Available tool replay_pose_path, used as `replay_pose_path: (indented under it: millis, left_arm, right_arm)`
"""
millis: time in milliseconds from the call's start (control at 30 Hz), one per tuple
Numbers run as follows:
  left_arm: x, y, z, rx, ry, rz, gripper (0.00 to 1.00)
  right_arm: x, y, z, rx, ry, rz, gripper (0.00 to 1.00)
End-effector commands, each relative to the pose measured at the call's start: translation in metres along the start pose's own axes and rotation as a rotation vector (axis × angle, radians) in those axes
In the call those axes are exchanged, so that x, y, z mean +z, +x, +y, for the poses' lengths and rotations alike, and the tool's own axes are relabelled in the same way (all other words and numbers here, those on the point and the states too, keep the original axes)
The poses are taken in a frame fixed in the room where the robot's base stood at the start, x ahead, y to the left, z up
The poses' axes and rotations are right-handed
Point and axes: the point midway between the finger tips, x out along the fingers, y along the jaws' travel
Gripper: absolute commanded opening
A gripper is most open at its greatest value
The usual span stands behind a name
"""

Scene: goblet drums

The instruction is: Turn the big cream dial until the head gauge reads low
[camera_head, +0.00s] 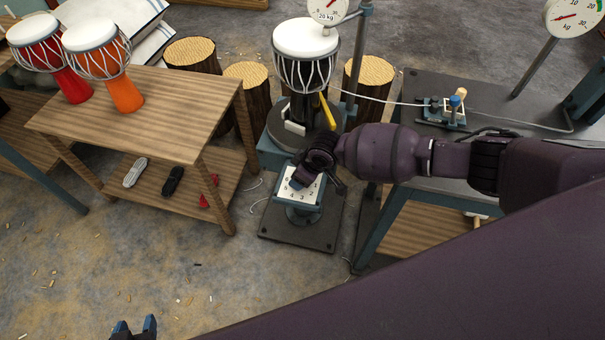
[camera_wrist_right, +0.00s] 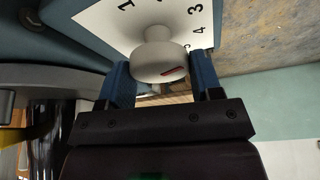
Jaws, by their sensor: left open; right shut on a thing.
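The big cream dial (camera_wrist_right: 158,52), a round knob with a red mark, stands on a white numbered plate (camera_wrist_right: 105,22). In the head view the plate (camera_head: 311,193) tops a blue pedestal, and my gripper hides the dial. My right gripper (camera_wrist_right: 162,76) is shut on the dial, one blue finger on each side; it also shows in the head view (camera_head: 304,177). My left gripper (camera_head: 134,328) is open and empty at the bottom left edge. A gauge marked 20 kg (camera_head: 326,14) above the white-headed drum (camera_head: 306,40) is cut off by the frame. Another gauge (camera_head: 573,17) has a red needle.
A wooden table (camera_head: 160,110) with two goblet drums stands at left. Log stumps (camera_head: 246,77) stand behind the drum stand. A grey bench (camera_head: 425,87) with a small device lies at right.

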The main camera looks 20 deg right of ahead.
Motion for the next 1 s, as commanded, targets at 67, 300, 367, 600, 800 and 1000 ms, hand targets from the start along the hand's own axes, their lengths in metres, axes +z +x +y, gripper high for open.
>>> replay_pose_path:
  millis: [67,300,367,600,800,1000]
  left_arm:
    - [0.002,-0.001,-0.001,-0.001,0.002,-0.003,0.48]
    - [0.004,-0.002,-0.002,-0.001,0.005,-0.008,0.48]
    - [0.004,-0.002,-0.002,-0.001,0.005,-0.008,0.48]
    - [0.003,-0.001,-0.002,-0.001,0.005,-0.005,0.48]
    - [-0.004,0.001,-0.001,0.000,0.003,0.007,0.48]
    - [-0.019,-0.002,-0.001,-0.002,-0.002,0.031,0.48]
  right_arm:
    - [-0.001,0.000,0.000,0.000,0.002,0.002,0.35]
    - [-0.001,0.000,0.000,-0.001,0.001,0.001,0.35]
    - [-0.001,0.000,0.000,-0.001,0.000,0.001,0.68]
    - [0.000,0.000,0.000,0.000,0.000,0.001,0.83]
    - [-0.001,-0.004,0.000,0.001,0.000,0.001,0.83]
    - [-0.002,-0.032,0.001,0.003,-0.002,0.004,0.83]
